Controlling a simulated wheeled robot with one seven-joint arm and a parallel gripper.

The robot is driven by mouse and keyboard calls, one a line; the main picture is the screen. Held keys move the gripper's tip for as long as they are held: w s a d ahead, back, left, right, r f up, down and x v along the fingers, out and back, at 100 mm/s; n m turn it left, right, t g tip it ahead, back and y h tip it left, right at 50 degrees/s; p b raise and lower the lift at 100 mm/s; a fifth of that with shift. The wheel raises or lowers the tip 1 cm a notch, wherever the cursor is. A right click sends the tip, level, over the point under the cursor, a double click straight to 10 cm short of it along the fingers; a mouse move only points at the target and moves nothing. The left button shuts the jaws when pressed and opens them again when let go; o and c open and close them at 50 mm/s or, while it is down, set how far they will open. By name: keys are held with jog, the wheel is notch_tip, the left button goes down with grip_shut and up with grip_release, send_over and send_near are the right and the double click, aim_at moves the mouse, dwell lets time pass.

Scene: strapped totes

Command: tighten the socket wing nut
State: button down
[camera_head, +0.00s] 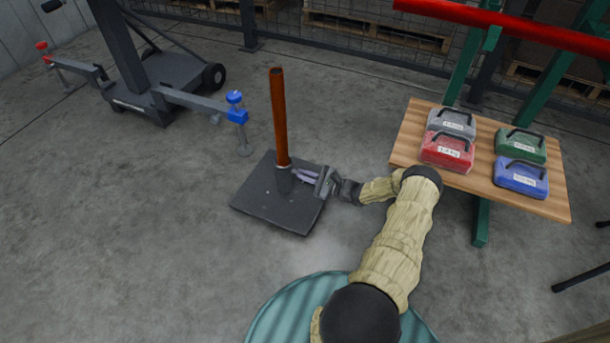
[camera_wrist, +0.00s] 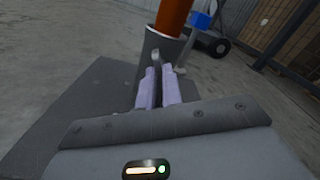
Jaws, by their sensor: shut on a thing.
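A dark square base plate (camera_head: 260,211) lies on the floor with a short grey socket (camera_head: 284,182) on it. A copper-brown pole (camera_head: 280,115) stands upright in the socket. My gripper (camera_head: 306,175) reaches in from the right, low beside the socket. In the wrist view the two pale lilac fingers of my gripper (camera_wrist: 160,88) are close together at the side of the socket (camera_wrist: 152,54), shut on the wing nut (camera_wrist: 156,58). Only a small grey part of the nut shows between the fingertips; the rest is hidden. The pole (camera_wrist: 173,16) rises behind it.
A wooden table (camera_head: 405,140) at the right holds grey, red, green and blue weight cases. A wheeled dark stand (camera_head: 165,80) with a blue-knobbed outrigger (camera_head: 237,115) is at the upper left. Bare concrete floor lies left of the plate.

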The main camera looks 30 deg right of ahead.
jog(key=shift+d+n+b, duration=0.1)
jog(key=shift+n+b, duration=0.4)
jog(key=shift+n, duration=16.8)
jog(key=c, duration=1.6)
grip_release()
jog(key=shift+o, duration=0.2)
